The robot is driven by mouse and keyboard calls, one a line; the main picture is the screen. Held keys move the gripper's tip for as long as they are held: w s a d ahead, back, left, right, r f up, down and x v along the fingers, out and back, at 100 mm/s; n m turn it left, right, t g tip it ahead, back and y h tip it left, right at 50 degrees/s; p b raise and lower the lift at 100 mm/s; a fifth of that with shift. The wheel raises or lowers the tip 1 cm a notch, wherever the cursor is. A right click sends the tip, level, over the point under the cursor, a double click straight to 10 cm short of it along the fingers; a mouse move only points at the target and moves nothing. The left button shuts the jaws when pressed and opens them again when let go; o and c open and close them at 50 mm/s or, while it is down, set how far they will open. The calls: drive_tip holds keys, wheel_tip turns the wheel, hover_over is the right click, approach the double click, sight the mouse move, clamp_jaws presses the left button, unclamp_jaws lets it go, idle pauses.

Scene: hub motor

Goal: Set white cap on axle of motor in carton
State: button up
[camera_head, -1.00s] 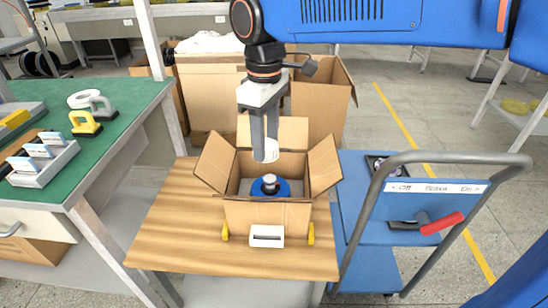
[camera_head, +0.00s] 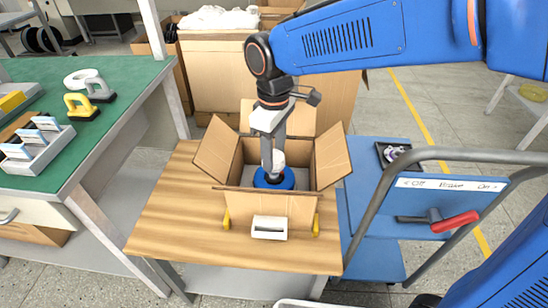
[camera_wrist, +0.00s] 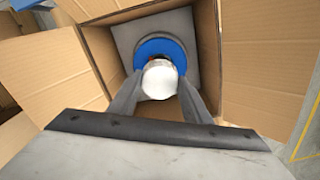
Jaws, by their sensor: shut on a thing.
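The open carton (camera_head: 268,205) stands on the wooden table with its flaps spread. The blue motor (camera_head: 273,180) sits inside it, and its blue disc (camera_wrist: 150,48) also shows in the wrist view. My gripper (camera_head: 273,160) reaches down into the carton, shut on the white cap (camera_wrist: 160,80). The cap (camera_head: 278,158) is right above the middle of the motor. In the wrist view it hides the axle and part of the disc. I cannot tell whether the cap touches the axle.
The wooden table (camera_head: 165,225) has free room left of the carton. A blue cart (camera_head: 375,245) with a grey handle is close on the right. Larger cartons (camera_head: 220,75) stand behind.

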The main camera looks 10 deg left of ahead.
drive_tip(key=shift+f, duration=1)
drive_tip(key=shift+f, duration=0.1)
drive_tip(key=o, duration=1)
drive_tip(key=shift+o, duration=0.2)
wheel_tip(320, 180, up, 12)
drive_tip(key=shift+s, duration=0.1)
